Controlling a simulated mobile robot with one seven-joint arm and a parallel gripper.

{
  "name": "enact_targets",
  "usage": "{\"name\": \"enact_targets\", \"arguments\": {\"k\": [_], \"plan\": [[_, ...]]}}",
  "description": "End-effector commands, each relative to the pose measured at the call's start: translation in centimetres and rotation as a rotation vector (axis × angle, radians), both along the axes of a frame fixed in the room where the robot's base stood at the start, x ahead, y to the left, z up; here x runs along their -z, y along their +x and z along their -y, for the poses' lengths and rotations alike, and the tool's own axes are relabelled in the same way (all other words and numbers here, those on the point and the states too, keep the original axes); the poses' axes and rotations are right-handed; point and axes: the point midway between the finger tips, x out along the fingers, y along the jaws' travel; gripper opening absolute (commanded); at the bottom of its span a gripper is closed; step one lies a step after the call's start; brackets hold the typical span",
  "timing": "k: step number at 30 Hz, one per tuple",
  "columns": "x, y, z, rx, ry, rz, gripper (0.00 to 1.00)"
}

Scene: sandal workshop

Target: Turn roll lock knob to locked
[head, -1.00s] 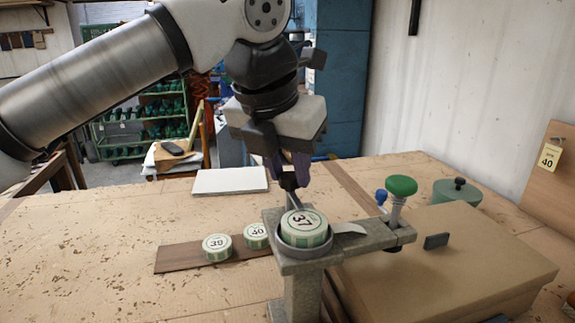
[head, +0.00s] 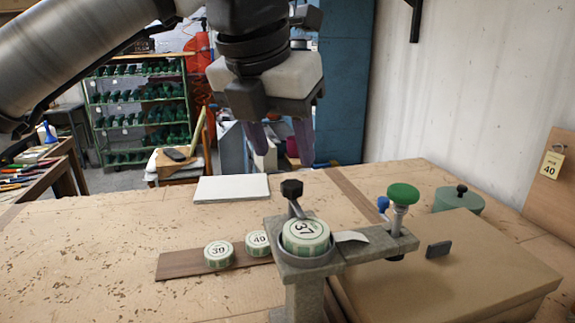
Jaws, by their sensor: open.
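The black roll lock knob (head: 291,188) stands on a short slanted metal stem behind the round holder on the grey metal fixture (head: 345,254). A green and white roll marked 37 (head: 305,237) sits in that holder, with a pale strip (head: 350,237) reaching out to its right. My gripper (head: 279,150) is open and empty, pointing down, above and behind the knob and apart from it. No lock markings are readable, so I cannot tell which setting the knob is at.
Rolls marked 39 (head: 219,254) and 40 (head: 257,243) sit on a brown strip (head: 180,266) at left. A green-topped plunger (head: 403,195) rises at the fixture's right end. A white pad (head: 231,188) lies behind. A lidded green pot (head: 459,199) stands at right.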

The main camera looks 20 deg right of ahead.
Motion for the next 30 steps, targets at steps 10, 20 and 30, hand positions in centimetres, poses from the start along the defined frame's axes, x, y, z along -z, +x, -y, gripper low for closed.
{"name": "enact_targets", "arguments": {"k": [10,20,30], "plan": [[-6.3,-1.8,-1.7,0.001,-0.001,0.0,0.5],[-7.2,-2.1,-2.1,-0.001,0.001,-0.002,0.5],[-7.2,-2.1,-2.1,-0.001,0.0,-0.001,0.5]]}}
